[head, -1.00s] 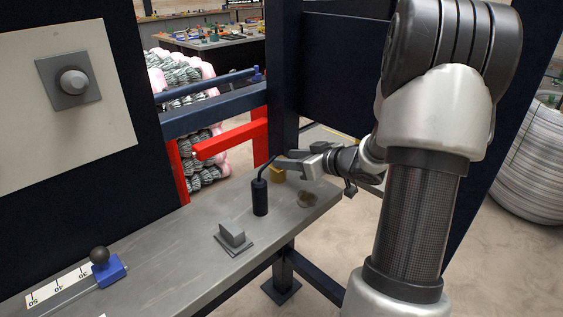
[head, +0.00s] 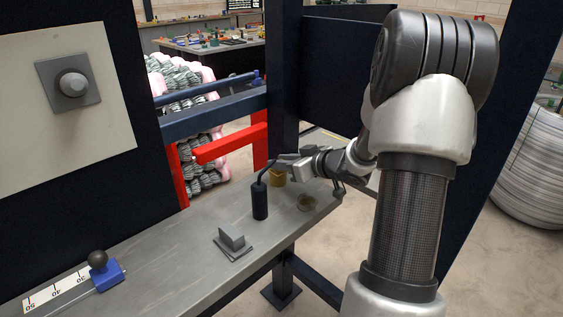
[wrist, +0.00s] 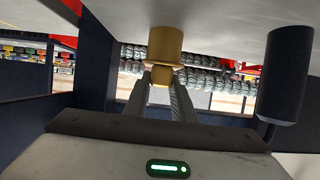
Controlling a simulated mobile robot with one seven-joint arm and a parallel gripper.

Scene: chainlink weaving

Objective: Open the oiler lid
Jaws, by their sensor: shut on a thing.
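The oiler is a small brass-yellow cup (head: 278,179) standing on the grey bench, behind the black oil can. In the wrist view, which looks upside down, its round body (wrist: 165,44) hangs from the bench surface at the top, with a smaller brass lid piece (wrist: 162,76) at its free end. My gripper (head: 283,160) reaches in from the right at the oiler's top. In the wrist view its two fingers (wrist: 161,92) stand on either side of the lid piece and are shut on it. I cannot tell whether the lid is tilted or lifted.
A black oil can (head: 260,201) with a bent spout stands close beside my gripper. A grey block on a plate (head: 232,241) and a blue slider with a black knob (head: 104,275) are nearer. A dark post (head: 284,90) rises behind the oiler. A red bar (head: 230,145) lies left.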

